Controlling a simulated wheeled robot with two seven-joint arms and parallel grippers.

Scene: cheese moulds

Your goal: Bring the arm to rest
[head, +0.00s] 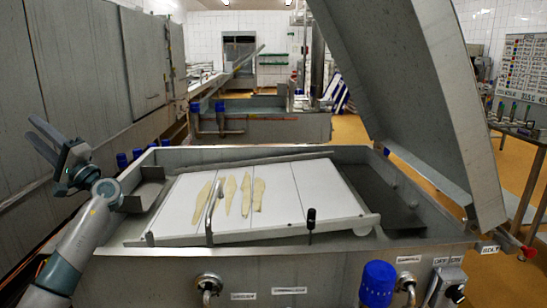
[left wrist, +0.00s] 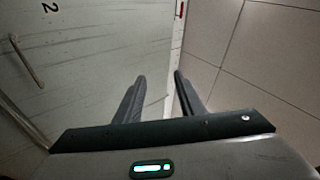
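My left arm (head: 78,248) comes in from the lower left of the head view and reaches up. My left gripper (head: 32,127) is raised beside the left end of the steel vat, clear of it. Its two fingers are apart with nothing between them. In the left wrist view the fingers (left wrist: 160,78) also stand apart and empty, in front of a pale panel and a tiled surface. My right gripper is in neither view.
A steel vat (head: 165,157) with a raised lid (head: 405,90) fills the middle. A white board (head: 286,190) lies across it, bearing several pale yellow pieces (head: 258,195). A blue-capped knob (head: 377,284) stands in front. Grey cabinets (head: 85,65) line the left.

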